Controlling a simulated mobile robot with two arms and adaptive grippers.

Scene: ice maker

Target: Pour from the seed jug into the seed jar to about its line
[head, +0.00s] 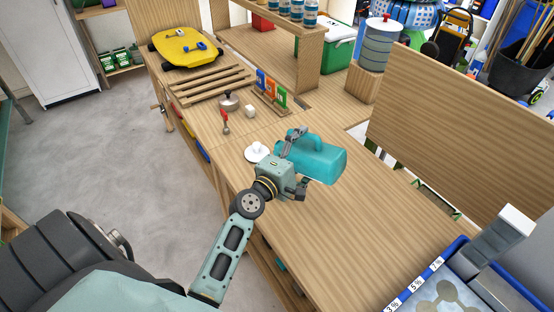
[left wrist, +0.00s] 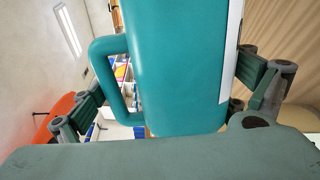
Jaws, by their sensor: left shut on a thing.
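The teal jug (head: 322,163) is in my left gripper (head: 296,166), over the middle of the wooden bench. It looks tipped onto its side in the head view, with its handle toward the top. I cannot tell how far it is above the bench top. In the left wrist view the jug (left wrist: 180,65) fills the middle between the two fingers, its handle to the left and a white strip down its right side. No seeds show. I cannot make out a seed jar with a line; the jug may hide it. My right gripper is not in view.
The wooden bench (head: 345,225) is clear in front of the jug. A white lid-like piece (head: 257,151) lies just left of it. A red-handled tool (head: 225,122), a small pot (head: 229,101) and a coloured rack (head: 271,90) stand farther back. A blue-edged tray (head: 428,274) is at lower right.

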